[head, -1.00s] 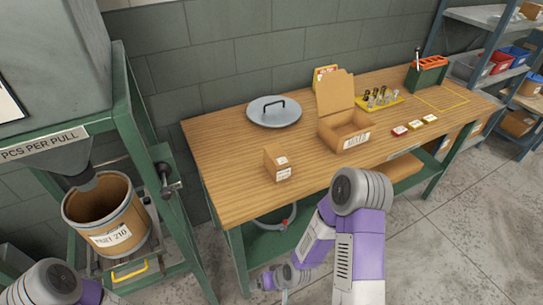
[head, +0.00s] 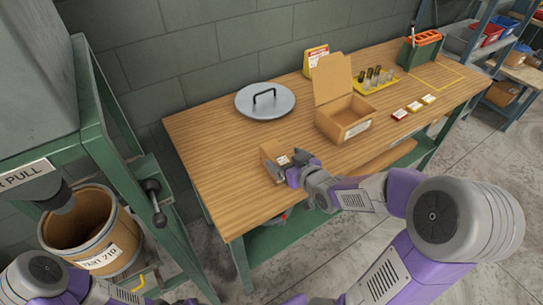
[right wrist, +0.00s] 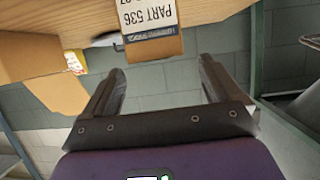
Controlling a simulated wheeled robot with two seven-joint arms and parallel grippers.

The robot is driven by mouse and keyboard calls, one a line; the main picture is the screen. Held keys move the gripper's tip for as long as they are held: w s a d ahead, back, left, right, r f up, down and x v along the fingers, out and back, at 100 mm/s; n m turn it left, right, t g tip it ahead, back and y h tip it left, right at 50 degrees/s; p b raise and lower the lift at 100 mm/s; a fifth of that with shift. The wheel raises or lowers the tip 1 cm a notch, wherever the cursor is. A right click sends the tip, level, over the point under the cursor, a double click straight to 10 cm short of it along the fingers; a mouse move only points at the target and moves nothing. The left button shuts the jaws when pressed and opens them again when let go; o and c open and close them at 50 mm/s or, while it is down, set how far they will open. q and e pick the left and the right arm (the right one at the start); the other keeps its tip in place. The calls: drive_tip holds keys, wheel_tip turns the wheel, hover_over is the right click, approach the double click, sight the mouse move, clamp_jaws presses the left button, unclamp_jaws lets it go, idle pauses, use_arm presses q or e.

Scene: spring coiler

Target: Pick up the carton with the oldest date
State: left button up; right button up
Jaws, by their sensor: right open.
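A small brown carton (head: 270,152) with white labels stands on the wooden table near its front edge. In the right wrist view the carton (right wrist: 155,48) shows a label reading "PART 536" upside down; the line by it is cut off, so I cannot read a full date. My right gripper (head: 287,169) is at the carton's front right side and partly covers it. In the right wrist view the right gripper (right wrist: 158,85) is open and empty, with the carton just beyond the fingertips, between their lines. My left gripper is out of view.
An open cardboard box (head: 330,124) stands behind right of the carton, a round grey lid (head: 262,108) behind it. Small label cards (head: 414,106), a yellow tray (head: 384,82) and a green tool holder (head: 421,54) are farther right. A drum (head: 110,238) stands at left.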

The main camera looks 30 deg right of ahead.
sight(276, 152)
drive_tip(key=b+x, duration=0.1)
drive_tip(key=x, duration=0.4)
drive_tip(key=shift+w+f+b, duration=0.25)
drive_tip(key=shift+w+b, duration=0.1)
drive_tip(key=shift+w+f, duration=0.1)
drive_tip(key=shift+w, duration=0.3)
drive_tip(key=c, duration=1.5)
